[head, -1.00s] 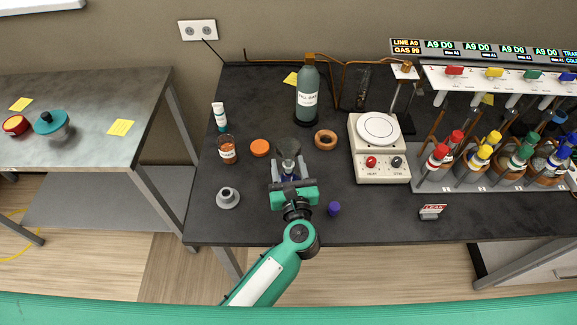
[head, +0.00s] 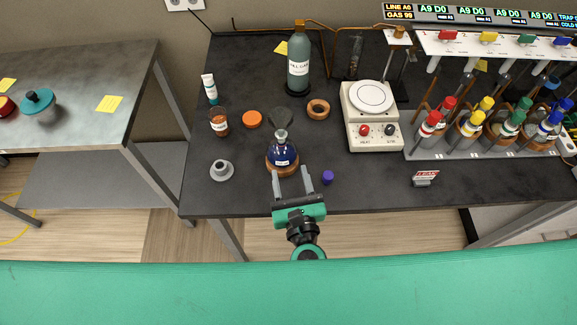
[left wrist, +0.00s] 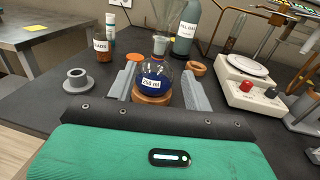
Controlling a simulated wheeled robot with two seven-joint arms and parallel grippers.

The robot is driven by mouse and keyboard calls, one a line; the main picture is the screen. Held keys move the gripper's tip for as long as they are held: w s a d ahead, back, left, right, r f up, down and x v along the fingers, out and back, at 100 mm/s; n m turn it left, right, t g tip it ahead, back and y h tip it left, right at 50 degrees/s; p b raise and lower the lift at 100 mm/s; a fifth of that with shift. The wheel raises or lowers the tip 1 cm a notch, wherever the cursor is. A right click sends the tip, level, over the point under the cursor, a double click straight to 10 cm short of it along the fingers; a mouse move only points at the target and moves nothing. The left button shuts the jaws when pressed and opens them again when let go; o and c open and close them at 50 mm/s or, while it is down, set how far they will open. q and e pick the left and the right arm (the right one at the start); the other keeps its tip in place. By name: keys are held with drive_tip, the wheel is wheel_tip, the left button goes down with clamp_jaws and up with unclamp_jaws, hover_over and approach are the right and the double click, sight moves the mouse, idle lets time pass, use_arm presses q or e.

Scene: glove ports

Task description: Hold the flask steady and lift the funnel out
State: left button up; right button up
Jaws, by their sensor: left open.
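A round flask (head: 283,154) with blue liquid and a label stands upright on a cork ring (head: 282,168). It also shows in the left wrist view (left wrist: 155,79), labelled 250 ml. A grey translucent funnel (head: 281,116) sits at the top of the flask's neck, wide end up; its stem is hard to make out. My left gripper (head: 291,170) is open and empty at the near side of the flask, its fingertips close to the cork ring. In the left wrist view the flask appears between the two fingers. I cannot tell if they touch it. My right gripper is out of view.
A purple cap (head: 327,177) lies just right of the left gripper. A grey collared piece (head: 221,170) is to the left. An orange lid (head: 252,119), an empty cork ring (head: 318,109) and a large bottle (head: 299,65) stand behind. A hotplate (head: 371,130) is on the right.

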sight(282, 152)
use_arm(q)
drive_tip(key=shift+o, duration=0.2)
drive_tip(key=o, duration=0.4)
drive_tip(key=shift+f, duration=0.15)
drive_tip(key=shift+c, duration=0.2)
drive_tip(key=o, duration=0.7)
wheel_tip(282, 152, down, 6)
drive_tip(key=shift+w+r, duration=0.1)
drive_tip(key=shift+w, duration=0.05)
drive_tip(key=shift+w+f, duration=0.2)
drive_tip(key=shift+f, duration=0.05)
drive_tip(key=w, duration=0.3)
drive_tip(key=w+a, duration=0.1)
drive_tip(key=w, duration=0.3)
drive_tip(key=w+a, duration=0.1)
drive_tip(key=w, duration=0.3)
drive_tip(key=shift+w, duration=0.2)
drive_tip(key=c, duration=1.2)
drive_tip(key=shift+o, duration=0.2)
